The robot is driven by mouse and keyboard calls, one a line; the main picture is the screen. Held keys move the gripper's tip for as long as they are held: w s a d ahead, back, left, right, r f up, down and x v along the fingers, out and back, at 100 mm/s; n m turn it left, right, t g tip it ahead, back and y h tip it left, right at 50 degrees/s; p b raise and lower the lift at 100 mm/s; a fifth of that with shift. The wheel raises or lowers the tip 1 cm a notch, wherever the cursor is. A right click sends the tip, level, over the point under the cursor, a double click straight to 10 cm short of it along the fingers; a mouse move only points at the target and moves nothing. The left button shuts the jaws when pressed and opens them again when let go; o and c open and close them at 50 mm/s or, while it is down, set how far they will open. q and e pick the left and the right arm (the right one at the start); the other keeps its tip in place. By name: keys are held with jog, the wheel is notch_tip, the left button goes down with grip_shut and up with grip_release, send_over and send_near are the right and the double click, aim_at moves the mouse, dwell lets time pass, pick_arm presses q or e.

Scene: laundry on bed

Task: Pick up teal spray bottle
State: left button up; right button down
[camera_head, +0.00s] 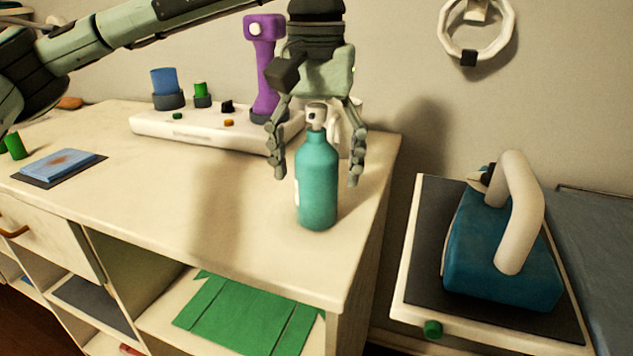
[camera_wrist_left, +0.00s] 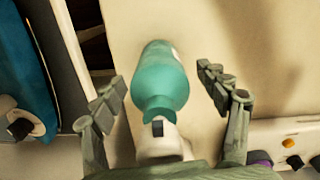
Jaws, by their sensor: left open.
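The teal spray bottle (camera_head: 317,182) stands upright near the right end of the cream table top, with a pale spray head on top. My left gripper (camera_head: 316,176) comes down from above with its fingers spread on both sides of the bottle's upper part. It is open. In the left wrist view the bottle (camera_wrist_left: 160,82) lies between the two fingers of the left gripper (camera_wrist_left: 160,88), with a visible gap on each side. My right gripper is not in view.
Behind the bottle is a white base (camera_head: 195,127) with a purple handled tool (camera_head: 264,65). A blue iron (camera_head: 500,245) with a white handle rests on a board right of the table. A blue cloth (camera_head: 62,165) lies at left. The table front is clear.

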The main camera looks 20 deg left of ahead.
pick_arm(q)
jog(key=c, duration=1.4)
jog(key=shift+r, duration=0.1)
jog(key=shift+c, duration=0.2)
